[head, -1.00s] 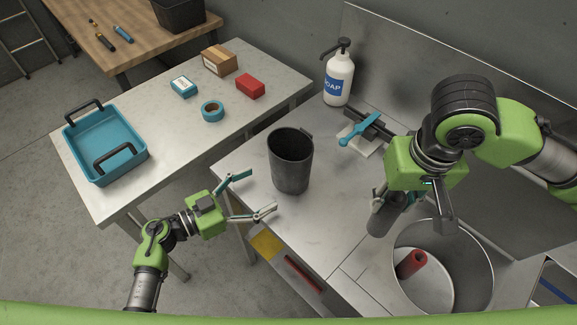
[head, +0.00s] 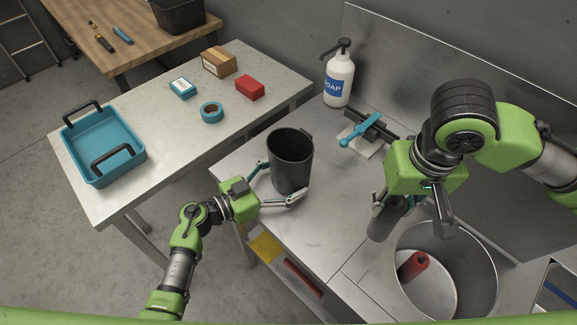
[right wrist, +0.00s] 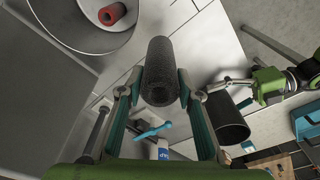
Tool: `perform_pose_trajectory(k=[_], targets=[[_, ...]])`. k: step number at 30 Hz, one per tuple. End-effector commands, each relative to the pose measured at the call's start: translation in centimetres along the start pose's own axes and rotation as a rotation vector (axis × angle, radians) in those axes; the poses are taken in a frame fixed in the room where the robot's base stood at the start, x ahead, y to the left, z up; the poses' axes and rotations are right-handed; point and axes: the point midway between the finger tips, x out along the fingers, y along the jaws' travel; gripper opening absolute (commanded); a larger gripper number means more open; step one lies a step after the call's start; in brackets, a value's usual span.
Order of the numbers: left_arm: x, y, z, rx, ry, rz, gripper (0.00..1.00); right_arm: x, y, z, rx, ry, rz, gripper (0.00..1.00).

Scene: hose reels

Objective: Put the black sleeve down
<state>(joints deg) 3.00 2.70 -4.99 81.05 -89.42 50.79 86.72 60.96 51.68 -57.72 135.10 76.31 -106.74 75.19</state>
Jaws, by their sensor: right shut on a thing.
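The black sleeve (head: 382,222) is a dark, rough-surfaced hollow cylinder. My right gripper (head: 405,203) is shut on it, just left of the round sink opening. The sleeve also shows between the fingers in the right wrist view (right wrist: 161,65), with its open end towards the camera. I cannot tell whether its lower end touches the steel bench. My left gripper (head: 285,182) is open, its fingers spread around the lower part of a dark bin (head: 290,163) that stands upright on the bench. Its far finger is partly hidden by the bin.
The round basin (head: 483,270) holds a red cylinder (head: 413,265). Clear steel lies between bin and basin. A teal tray (head: 82,150) is on the left table (head: 165,130).

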Motion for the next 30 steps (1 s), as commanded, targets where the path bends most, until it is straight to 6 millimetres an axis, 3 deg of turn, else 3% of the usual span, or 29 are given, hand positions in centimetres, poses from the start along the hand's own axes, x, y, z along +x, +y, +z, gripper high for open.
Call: perform_pose_trajectory(k=[2,5,14,20,30], targets=[[0.0,0.0,0.0,0.0,0.0,0.0,0.79,0.0,0.0,0.0,0.0,0.0,0.0,0.08],[0.0,0.0,0.0,0.0,0.0,0.0,0.63,0.0,0.0,0.0,0.0,0.0,0.0,0.08],[0.0,0.0,0.0,0.0,0.0,0.0,0.63,-0.4,-0.7,-1.1,0.0,0.002,-0.002,0.08],[0.0,0.0,-0.1,0.0,0.001,0.0,0.63,-2.6,-3.7,-6.2,-0.007,0.005,-0.004,0.08],[0.0,0.0,0.0,0.0,0.0,0.0,0.63,-8.3,-11.1,-15.3,-0.014,0.004,-0.004,0.08]])
